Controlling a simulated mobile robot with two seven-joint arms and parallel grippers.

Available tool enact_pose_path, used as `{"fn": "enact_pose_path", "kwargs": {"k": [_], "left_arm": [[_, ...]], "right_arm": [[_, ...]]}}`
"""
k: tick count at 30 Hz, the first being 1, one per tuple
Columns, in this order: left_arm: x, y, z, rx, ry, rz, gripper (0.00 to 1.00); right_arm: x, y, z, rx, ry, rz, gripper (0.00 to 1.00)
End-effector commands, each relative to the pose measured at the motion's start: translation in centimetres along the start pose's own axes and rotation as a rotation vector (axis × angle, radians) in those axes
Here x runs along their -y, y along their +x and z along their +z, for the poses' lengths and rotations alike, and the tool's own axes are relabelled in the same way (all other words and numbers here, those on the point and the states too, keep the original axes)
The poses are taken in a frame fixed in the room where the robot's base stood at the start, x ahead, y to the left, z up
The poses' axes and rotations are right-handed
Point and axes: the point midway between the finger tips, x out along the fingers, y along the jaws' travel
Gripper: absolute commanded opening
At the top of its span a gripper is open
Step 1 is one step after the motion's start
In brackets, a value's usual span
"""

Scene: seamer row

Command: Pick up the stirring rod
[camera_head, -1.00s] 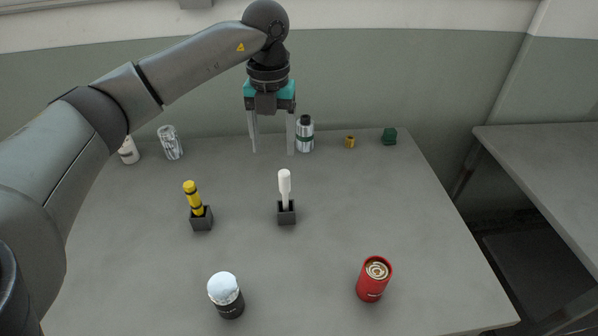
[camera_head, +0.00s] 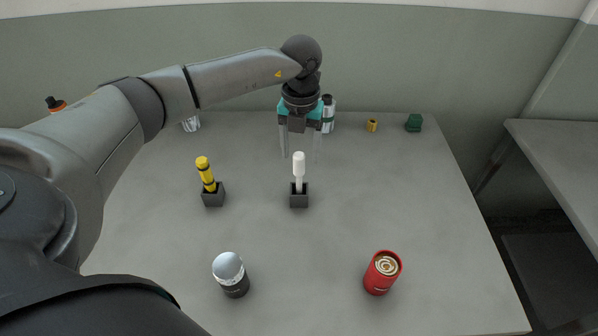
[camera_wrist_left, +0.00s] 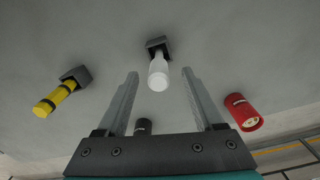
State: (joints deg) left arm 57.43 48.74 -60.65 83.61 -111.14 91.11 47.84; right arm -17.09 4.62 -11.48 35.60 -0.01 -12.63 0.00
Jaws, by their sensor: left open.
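A white rod (camera_head: 299,170), which I take for the stirring rod, stands upright in a small dark square holder (camera_head: 299,201) in the middle of the table. My left gripper (camera_head: 300,157) is open and empty. In the head view its two pale fingers hang down behind and around the rod's top. In the left wrist view the white rod (camera_wrist_left: 158,72) shows between the open fingers (camera_wrist_left: 160,74), its thick end toward the camera and its foot in the holder (camera_wrist_left: 157,43). I see no contact. My right gripper is not in view.
A yellow black-banded stick (camera_head: 206,175) leans in another holder (camera_head: 213,194) to the left. A bottle (camera_head: 328,114), a yellow piece (camera_head: 372,125) and a green block (camera_head: 414,122) stand behind.

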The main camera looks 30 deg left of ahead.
Motion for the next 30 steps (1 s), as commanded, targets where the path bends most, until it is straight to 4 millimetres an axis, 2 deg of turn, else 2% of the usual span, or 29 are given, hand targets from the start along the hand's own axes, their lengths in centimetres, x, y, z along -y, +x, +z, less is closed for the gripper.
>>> {"fn": "enact_pose_path", "kwargs": {"k": [9, 18, 30], "left_arm": [[-0.2, 4.4, -0.4, -0.003, 0.001, 0.0, 0.69], [-0.2, 4.8, -0.4, 0.0, 0.0, -0.001, 0.68], [-0.2, 4.8, -0.4, 0.0, 0.0, -0.001, 0.23]], "right_arm": [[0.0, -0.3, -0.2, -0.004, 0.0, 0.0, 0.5], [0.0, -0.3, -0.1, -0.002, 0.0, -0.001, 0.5], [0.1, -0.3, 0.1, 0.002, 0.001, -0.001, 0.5]]}}
